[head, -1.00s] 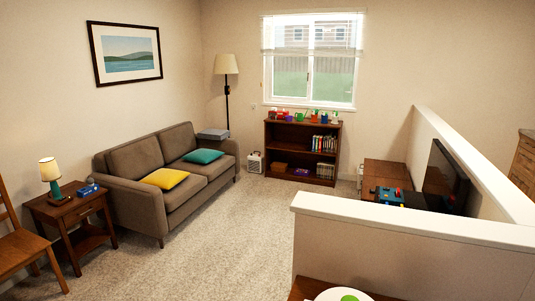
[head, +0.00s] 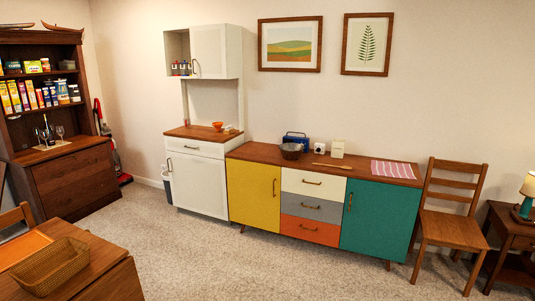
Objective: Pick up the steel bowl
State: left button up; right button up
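A dark grey metal bowl (head: 291,151), which looks like the steel bowl, sits on the left part of the wooden top of a colourful sideboard (head: 257,154) against the wall. It stands upright and apart from me across the carpet. A blue box-like item (head: 296,138) is just behind it. Neither of my grippers shows in the head view.
A white hutch (head: 197,185) with a small orange bowl (head: 218,126) stands left of the sideboard. A table with a wicker basket (head: 50,266) is at the lower left. A wooden chair (head: 452,232) stands right of the sideboard. Carpet (head: 230,265) before the sideboard is clear.

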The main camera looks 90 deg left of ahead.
aim_at(289, 152)
jog(key=u, duration=2.65)
jog(key=i, duration=1.75)
